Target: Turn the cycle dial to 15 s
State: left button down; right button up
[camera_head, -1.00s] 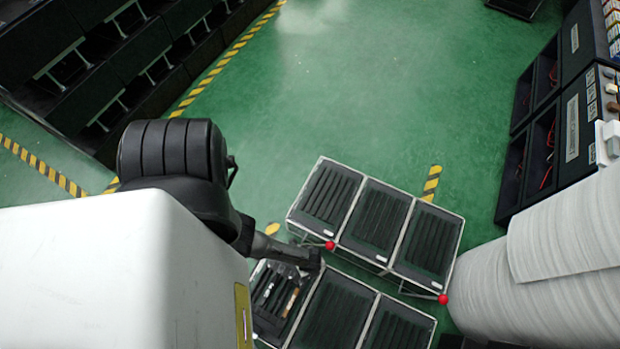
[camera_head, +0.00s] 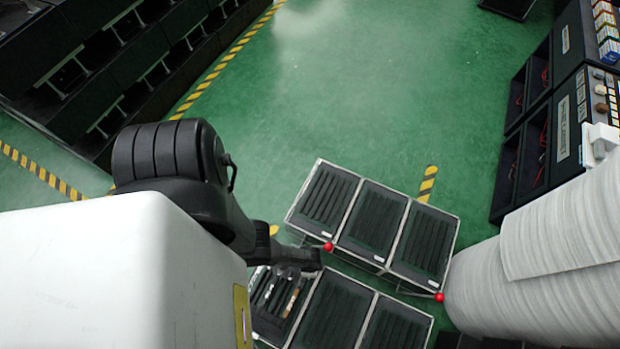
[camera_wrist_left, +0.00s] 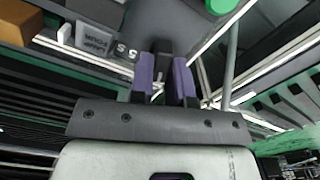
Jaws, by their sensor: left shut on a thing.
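In the left wrist view my left gripper (camera_wrist_left: 161,88) has two purple-padded fingers. They are shut on a narrow dark part (camera_wrist_left: 162,60) that stands up from a grey panel (camera_wrist_left: 190,22). This part may be the cycle dial; no dial scale or pointer can be read. A white label (camera_wrist_left: 95,40) with unreadable lettering lies left of it, and a green round button (camera_wrist_left: 219,4) lies above right. In the head view my left arm reaches down to the near rack, and its fingertips are hidden there. My right gripper is not seen.
Slatted black racks (camera_head: 380,225) with pale frames stand around the left arm's end, with red balls (camera_head: 328,247) at their edges. In the wrist view a brown box (camera_wrist_left: 20,20) is at upper left. A dark cabinet with controls (camera_head: 598,95) stands at right. Green floor (camera_head: 360,90) is clear.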

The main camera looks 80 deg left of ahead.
pick_arm(q)
jog(key=n, duration=0.3)
jog(key=shift+a+n, duration=0.1)
jog(key=shift+n, duration=0.2)
jog(key=shift+a+n, duration=0.1)
jog(key=shift+n, duration=1.9)
jog(key=c, duration=1.1)
grip_release()
